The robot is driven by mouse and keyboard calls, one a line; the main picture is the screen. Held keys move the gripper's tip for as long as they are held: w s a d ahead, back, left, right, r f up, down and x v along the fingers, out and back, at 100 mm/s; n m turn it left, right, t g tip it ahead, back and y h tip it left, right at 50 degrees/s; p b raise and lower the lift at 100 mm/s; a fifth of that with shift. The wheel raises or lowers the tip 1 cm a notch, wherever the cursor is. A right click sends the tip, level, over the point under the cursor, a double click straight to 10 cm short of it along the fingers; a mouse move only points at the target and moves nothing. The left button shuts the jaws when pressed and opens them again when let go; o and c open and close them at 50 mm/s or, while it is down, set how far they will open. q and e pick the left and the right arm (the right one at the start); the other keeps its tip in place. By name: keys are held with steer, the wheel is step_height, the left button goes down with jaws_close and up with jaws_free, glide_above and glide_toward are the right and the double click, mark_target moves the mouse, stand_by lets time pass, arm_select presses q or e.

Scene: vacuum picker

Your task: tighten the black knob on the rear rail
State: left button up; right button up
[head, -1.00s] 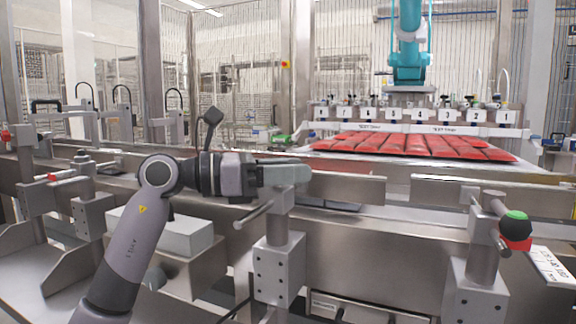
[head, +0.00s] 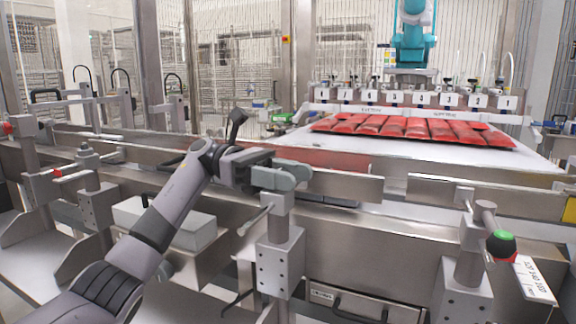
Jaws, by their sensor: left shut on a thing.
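My left gripper (head: 284,176) is at the top of the middle metal post (head: 280,258), by the steel rail (head: 345,187). Its jaws are shut at the clamp there. The black knob is hidden by the jaws and cannot be seen clearly. My left arm reaches up to it from the lower left. My right gripper is not in view.
A post at the right carries a red and green knob (head: 502,246) and a white tag (head: 534,280). A grey box (head: 170,222) lies behind my left arm. Red packs (head: 412,128) lie under a numbered bar (head: 410,97) beyond the rails.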

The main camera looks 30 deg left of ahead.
arm_select(q)
steer(key=shift+m+g, duration=0.3)
steer(key=shift+g, duration=0.4)
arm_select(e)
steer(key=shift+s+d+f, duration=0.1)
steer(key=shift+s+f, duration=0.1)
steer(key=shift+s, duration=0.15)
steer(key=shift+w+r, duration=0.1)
arm_select(q)
steer(key=o, duration=1)
steer(key=shift+c, duration=0.2)
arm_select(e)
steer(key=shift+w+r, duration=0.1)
arm_select(q)
step_height(320, 180, up, 20)
steer(key=p, duration=0.5)
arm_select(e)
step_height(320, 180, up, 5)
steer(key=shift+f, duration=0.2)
arm_select(q)
steer(key=shift+s+f, duration=0.1)
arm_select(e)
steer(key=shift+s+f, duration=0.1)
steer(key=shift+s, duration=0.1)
